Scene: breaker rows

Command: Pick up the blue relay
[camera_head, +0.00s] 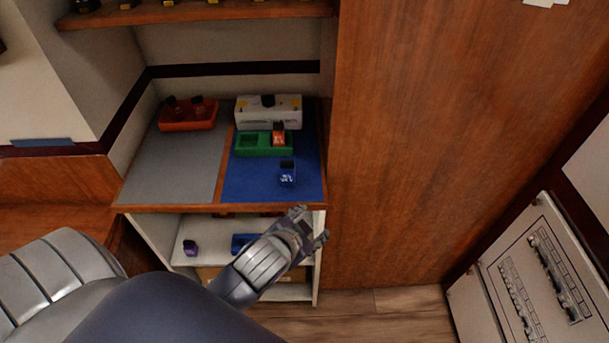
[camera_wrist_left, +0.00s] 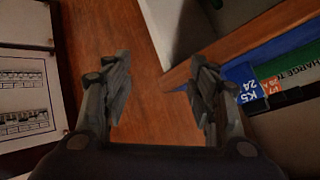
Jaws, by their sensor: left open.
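The blue relay (camera_head: 288,174) stands on the blue mat (camera_head: 250,181) at the right half of the counter, close to its front edge. In the left wrist view the blue relay (camera_wrist_left: 243,84) shows at the right, with white lettering, outside the fingers. My left gripper (camera_head: 310,226) is open and empty, just in front of and below the counter edge, right of the relay. In the left wrist view its two fingers (camera_wrist_left: 160,88) are spread apart over brown wood. My right gripper is not in view.
A green tray (camera_head: 249,150) holding an orange relay (camera_head: 278,134) and a white box (camera_head: 268,108) stand behind. An orange tray (camera_head: 187,122) sits on the grey mat (camera_head: 165,165). A wooden panel (camera_head: 430,130) rises at the right. A purple relay (camera_head: 190,247) is on the lower shelf.

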